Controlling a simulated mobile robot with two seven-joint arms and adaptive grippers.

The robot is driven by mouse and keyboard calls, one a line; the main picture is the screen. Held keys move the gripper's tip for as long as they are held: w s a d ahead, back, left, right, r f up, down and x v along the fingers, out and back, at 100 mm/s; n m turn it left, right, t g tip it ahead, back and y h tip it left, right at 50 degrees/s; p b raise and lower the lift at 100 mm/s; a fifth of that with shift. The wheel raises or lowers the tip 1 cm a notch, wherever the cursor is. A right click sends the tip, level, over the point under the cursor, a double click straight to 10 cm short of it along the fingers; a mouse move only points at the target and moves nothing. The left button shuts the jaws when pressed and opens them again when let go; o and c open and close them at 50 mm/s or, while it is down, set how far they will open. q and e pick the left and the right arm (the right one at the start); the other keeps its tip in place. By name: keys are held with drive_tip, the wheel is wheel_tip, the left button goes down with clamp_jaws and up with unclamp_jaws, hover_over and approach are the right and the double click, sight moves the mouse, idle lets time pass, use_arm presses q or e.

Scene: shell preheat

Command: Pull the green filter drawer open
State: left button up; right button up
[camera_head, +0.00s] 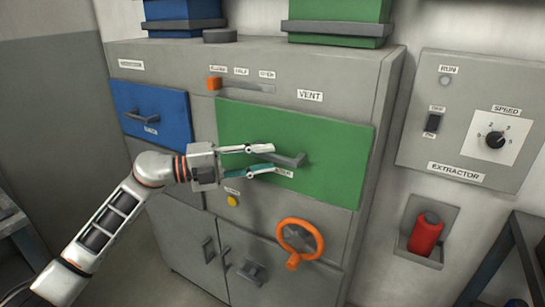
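The green filter drawer (338,163) is a wide green front in the upper right part of the grey cabinet. It looks about flush with the cabinet face. Its dark grey bar handle (293,160) sticks out left of the middle of the front. My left gripper (271,158) comes in from the left, in front of the drawer. Its two fingers are spread apart, one above and one below the left end of the handle. I cannot tell whether they touch it. A label below the handle is partly hidden by the lower finger. My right gripper is not in view.
A blue drawer (171,110) with its own handle sits left of the green one. Above is an orange-tipped vent slider (214,84); below are a yellow button (233,201) and an orange handwheel (299,238). An extractor panel (465,150) and a red canister (425,236) are at right.

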use_arm(q)
drive_tip(key=shift+x, duration=1.3)
clamp_jaws()
